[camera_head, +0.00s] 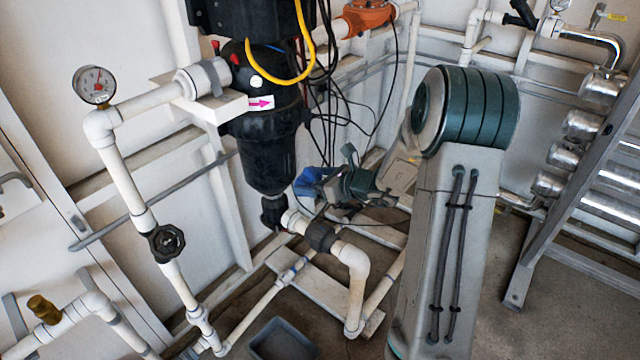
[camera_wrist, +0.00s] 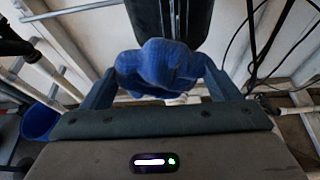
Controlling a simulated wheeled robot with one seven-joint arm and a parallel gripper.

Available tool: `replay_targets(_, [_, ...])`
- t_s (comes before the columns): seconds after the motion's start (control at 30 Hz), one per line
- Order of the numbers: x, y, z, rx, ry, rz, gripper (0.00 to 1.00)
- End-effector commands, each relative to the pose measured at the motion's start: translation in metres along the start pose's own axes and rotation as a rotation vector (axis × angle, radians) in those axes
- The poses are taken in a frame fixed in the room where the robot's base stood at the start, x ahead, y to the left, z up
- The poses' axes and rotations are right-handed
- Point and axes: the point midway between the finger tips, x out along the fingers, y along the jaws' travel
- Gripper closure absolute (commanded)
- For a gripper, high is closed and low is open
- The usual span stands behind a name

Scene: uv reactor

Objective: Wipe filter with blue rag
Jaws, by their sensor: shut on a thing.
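The filter is a black cylindrical housing (camera_head: 268,160) hanging upright below a larger black head with a pink arrow label. In the wrist view the dark filter housing (camera_wrist: 168,20) rises behind the rag. The blue rag (camera_wrist: 160,68) is bunched between the two fingers of my gripper (camera_wrist: 158,85), which is shut on it. In the head view the blue rag (camera_head: 312,184) shows just right of the filter's lower end, with my gripper (camera_head: 322,182) partly hidden behind my own arm. The rag is close to the filter; I cannot tell whether they touch.
White pipes with a black-handled valve (camera_head: 167,243) and a pressure gauge (camera_head: 95,84) stand left of the filter. A white pipe elbow (camera_head: 352,262) lies below. Loose black cables (camera_head: 345,120) hang right of the filter. A grey bin (camera_head: 282,340) sits on the floor.

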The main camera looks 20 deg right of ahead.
Motion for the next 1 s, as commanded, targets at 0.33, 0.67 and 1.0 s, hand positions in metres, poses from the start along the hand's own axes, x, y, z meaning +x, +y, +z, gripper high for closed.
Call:
replay_targets(0.33, [0.021,-0.004,0.011,0.006,-0.012,-0.014,0.35])
replay_targets(0.67, [0.049,-0.004,0.023,0.007,-0.012,-0.014,0.35])
replay_targets(1.0, [0.056,-0.004,0.026,0.007,-0.011,-0.015,0.35])
